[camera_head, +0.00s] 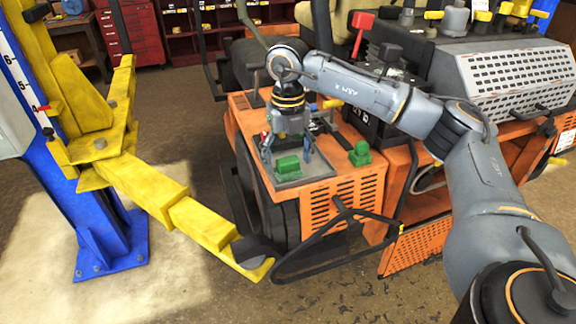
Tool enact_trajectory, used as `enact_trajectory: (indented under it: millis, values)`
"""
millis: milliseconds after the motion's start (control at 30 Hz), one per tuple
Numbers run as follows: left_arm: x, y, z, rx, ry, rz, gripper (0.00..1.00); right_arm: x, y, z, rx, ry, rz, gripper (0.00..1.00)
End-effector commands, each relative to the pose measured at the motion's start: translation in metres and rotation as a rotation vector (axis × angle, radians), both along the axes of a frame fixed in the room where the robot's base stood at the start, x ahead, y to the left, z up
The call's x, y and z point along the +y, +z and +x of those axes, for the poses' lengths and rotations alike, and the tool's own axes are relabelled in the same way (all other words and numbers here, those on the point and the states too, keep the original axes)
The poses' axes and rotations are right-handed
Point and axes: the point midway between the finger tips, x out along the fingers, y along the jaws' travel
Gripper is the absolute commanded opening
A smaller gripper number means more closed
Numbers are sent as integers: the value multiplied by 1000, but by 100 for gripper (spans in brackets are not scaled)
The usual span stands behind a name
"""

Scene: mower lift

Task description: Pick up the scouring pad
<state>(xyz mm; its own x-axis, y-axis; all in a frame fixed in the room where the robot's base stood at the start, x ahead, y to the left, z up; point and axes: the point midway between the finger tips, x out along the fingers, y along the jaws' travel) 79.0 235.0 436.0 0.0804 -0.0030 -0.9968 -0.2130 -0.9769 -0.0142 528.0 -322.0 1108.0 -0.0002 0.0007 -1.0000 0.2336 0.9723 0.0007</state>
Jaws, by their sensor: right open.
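A green block-like thing (288,166), which looks like the scouring pad, lies on a grey tray (312,171) on top of the orange mower (345,190). My right gripper (286,153) points down just above and behind it, with its fingers spread and nothing held. I cannot tell whether the fingers touch the pad. A second, smaller green thing (360,153) sits to the right of the tray on the orange hood; its kind is too small to tell. My left gripper is not in view.
A yellow lift arm (185,205) reaches from the blue post (80,200) to beside the mower's front. A black bar (340,232) runs before the mower. A perforated grey cover (515,75) stands at right. Red cabinets (130,35) are behind.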

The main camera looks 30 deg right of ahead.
Motion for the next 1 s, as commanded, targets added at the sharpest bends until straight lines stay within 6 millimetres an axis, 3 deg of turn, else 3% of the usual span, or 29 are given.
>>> enact_trajectory:
  millis: [100,367,767,1000]
  values:
    - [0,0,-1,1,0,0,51,0,0,0,0,0,0,71]
    - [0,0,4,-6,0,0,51,0,0,0,0,0,0,19]
    - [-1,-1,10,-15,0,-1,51,0,6,1,-1,-1,0,19]
    - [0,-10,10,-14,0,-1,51,4,36,-3,-5,3,2,19]
